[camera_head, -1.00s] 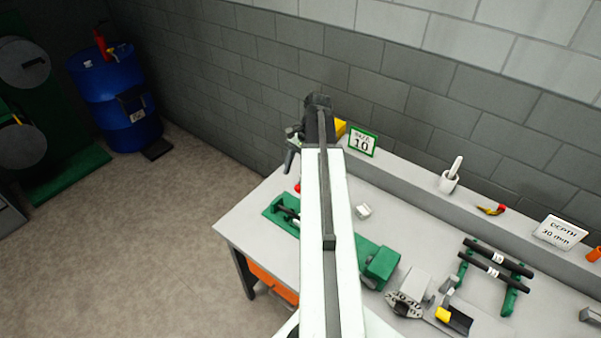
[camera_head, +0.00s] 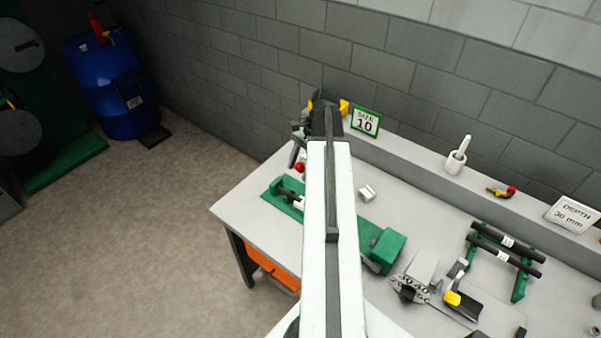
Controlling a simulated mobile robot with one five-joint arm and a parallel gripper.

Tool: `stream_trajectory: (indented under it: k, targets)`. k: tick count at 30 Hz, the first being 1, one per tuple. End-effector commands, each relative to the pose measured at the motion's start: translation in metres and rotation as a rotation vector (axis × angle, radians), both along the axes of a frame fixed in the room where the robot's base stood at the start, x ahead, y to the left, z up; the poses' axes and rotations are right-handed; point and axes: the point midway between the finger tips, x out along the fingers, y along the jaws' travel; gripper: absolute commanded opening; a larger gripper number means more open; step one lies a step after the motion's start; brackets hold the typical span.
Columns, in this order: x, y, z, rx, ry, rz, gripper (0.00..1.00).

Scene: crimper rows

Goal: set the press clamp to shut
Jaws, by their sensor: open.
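A green press (camera_head: 387,249) lies along the left part of the grey workbench, its long base running under my white arm. A red ball knob (camera_head: 299,167) shows at its far left end, beside dark and white parts. I cannot tell which part is the clamp or how it is set, as my arm hides the press's middle. My gripper (camera_head: 297,147) is open at the far end of the arm, above the bench's back left area. It appears near the red knob, but I cannot tell the gap between them. No held object is visible.
A small white block (camera_head: 367,193), a numbered dial (camera_head: 410,290) and a black-bar rack (camera_head: 505,255) sit on the bench (camera_head: 245,205). A blue drum (camera_head: 105,85) stands on the floor.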

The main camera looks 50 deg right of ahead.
Motion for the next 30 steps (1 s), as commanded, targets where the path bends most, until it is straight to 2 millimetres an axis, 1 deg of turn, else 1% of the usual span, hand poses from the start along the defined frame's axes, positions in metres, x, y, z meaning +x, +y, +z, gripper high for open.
stream_trajectory:
  k: [4, 5, 6, 8, 9, 10, 30]
  targets:
    - [0.0000, -0.0003, 0.0017, 0.000, 0.000, 0.000, 0.50]
    - [0.0000, -0.0004, 0.0017, 0.000, 0.000, 0.000, 0.45]
    - [-0.0001, -0.0004, 0.0018, 0.000, 0.000, 0.000, 0.33]
    - [-0.0002, -0.0005, 0.0017, 0.000, 0.000, -0.001, 0.17]
    - [-0.0002, -0.0005, 0.0017, 0.000, 0.000, -0.001, 0.06]
    - [-0.0002, -0.0006, 0.0018, 0.000, 0.000, -0.001, 0.00]
    - [-0.0008, -0.0013, 0.0017, -0.001, 0.001, -0.002, 0.00]
